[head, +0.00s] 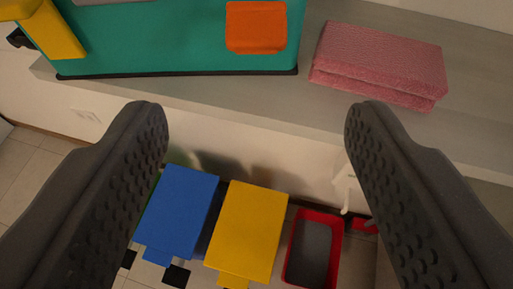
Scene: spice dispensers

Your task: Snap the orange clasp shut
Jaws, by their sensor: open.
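An orange clasp (256,27) sits on the front of a teal case (170,45) at the top of the head view. The case stands on a grey shelf, and its upper part is cut off by the frame. I cannot tell whether the clasp is open or shut. My gripper (257,118) is open and empty, with its two dark, dimpled fingers wide apart. The fingers are in front of and below the case in the picture, apart from the clasp.
A pink folded cloth or sponge (380,62) lies on the grey shelf (320,108), right of the case. A yellow part (52,30) is at the case's left. Below are a blue stool-like object (180,212), a yellow one (248,230) and a red tray (292,262).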

